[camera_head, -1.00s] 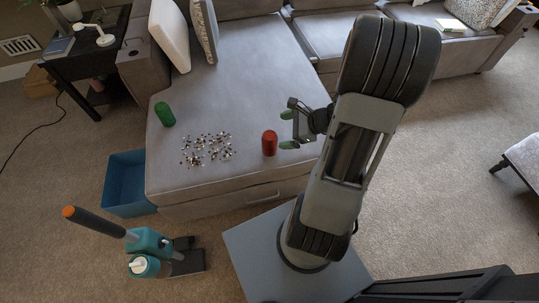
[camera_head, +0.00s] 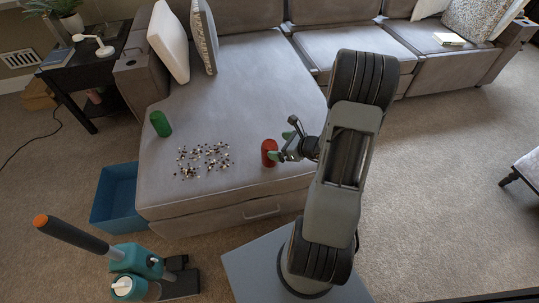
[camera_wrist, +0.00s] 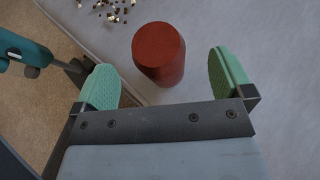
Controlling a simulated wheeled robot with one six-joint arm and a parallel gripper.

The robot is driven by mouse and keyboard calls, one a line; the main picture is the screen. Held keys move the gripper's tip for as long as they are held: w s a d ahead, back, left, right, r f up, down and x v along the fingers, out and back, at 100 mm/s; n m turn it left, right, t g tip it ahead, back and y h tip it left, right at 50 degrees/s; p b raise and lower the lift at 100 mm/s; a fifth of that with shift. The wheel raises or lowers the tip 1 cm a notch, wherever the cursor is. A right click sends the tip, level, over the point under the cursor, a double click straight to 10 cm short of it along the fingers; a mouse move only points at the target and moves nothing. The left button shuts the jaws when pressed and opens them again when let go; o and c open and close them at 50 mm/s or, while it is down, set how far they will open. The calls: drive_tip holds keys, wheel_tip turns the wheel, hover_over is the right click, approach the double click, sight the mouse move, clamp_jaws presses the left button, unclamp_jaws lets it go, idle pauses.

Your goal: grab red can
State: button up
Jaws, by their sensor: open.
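The red can (camera_head: 268,153) stands upright on the grey sofa seat (camera_head: 225,100), near its front edge. My gripper (camera_head: 283,145) is at the can's right side, with its green-padded fingers toward it. In the wrist view the red can (camera_wrist: 158,53) stands just ahead of and between the two open green fingertips of my gripper (camera_wrist: 165,84). Gaps show on both sides of the can, so the pads do not appear to grip it. A small part of the can is hidden by a finger in the head view.
A green can (camera_head: 160,124) stands farther left on the seat. Scattered small bits (camera_head: 203,160) lie left of the red can. A blue bin (camera_head: 117,197) and a teal vacuum (camera_head: 135,262) with an upright handle are on the carpet at left. Cushions (camera_head: 168,42) lean at the back.

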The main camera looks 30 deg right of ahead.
sight(271, 145)
drive_tip(key=x, duration=0.2)
drive_tip(key=b+x, duration=0.1)
drive_tip(key=x, duration=0.2)
drive_tip(key=shift+s+a+r+b, duration=0.1)
drive_tip(key=shift+a+b, duration=0.15)
drive_tip(key=shift+b, duration=0.05)
drive_tip(key=shift+c, duration=0.4)
drive_tip(key=c, duration=1.1)
drive_tip(key=shift+r, duration=0.1)
